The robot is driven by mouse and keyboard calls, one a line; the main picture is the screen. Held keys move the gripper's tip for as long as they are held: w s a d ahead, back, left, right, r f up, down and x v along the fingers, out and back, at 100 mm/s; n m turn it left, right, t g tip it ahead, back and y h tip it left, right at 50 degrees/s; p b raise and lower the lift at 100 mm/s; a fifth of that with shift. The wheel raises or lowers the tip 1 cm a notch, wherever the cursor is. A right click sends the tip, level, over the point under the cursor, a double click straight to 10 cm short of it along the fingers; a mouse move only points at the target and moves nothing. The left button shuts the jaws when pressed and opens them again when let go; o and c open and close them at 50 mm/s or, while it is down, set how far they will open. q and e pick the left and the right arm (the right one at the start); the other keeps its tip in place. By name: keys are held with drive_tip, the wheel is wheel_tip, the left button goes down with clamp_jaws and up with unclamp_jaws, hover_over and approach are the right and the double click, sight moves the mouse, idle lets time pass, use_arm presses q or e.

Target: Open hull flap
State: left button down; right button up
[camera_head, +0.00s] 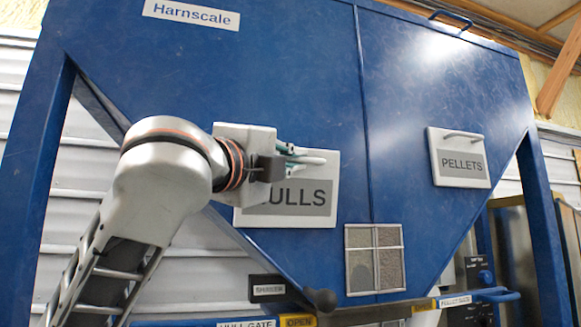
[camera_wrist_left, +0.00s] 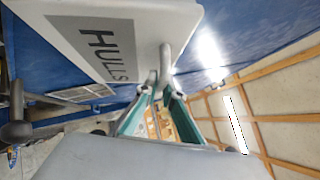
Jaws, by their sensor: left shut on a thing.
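The hull flap is a white panel with a grey HULLS label (camera_head: 325,215) on the blue hopper's front, left of centre. It also fills the upper left of the left wrist view (camera_wrist_left: 150,20). My left gripper (camera_head: 315,157) is at the flap's upper part, covering some of the label. In the left wrist view its teal fingers (camera_wrist_left: 160,92) are shut on the flap's light bar handle (camera_wrist_left: 165,58). I cannot tell whether the flap stands away from the hopper wall. My right gripper is not in view.
The blue hopper (camera_head: 290,60) slopes down to a centre outlet. A PELLETS flap (camera_head: 460,158) with its own handle sits to the right. A mesh window (camera_head: 374,258) is below centre. Gate levers and labels, including a HULL GATE bar (camera_head: 247,323), run along the bottom.

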sight(300, 176)
use_arm(q)
drive_tip(key=s+d+f+m+h+b, duration=0.1)
drive_tip(key=s+f+m+h+b, duration=0.1)
drive_tip(key=s+f+m+h, duration=0.2)
wheel_tip(300, 176, down, 2)
drive_tip(key=m+h, duration=0.1)
drive_tip(key=m, duration=0.1)
drive_tip(key=shift+s+d+m+h+b, duration=0.3)
drive_tip(key=shift+s+m+b, duration=0.1)
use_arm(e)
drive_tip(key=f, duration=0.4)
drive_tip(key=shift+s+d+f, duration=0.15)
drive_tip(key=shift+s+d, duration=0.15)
use_arm(q)
drive_tip(key=shift+t, duration=0.3)
drive_tip(key=c, duration=2.4)
unclamp_jaws()
drive_tip(key=shift+c, duration=0.2)
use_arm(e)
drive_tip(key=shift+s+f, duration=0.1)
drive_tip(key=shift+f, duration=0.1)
use_arm(q)
drive_tip(key=shift+f, duration=0.1)
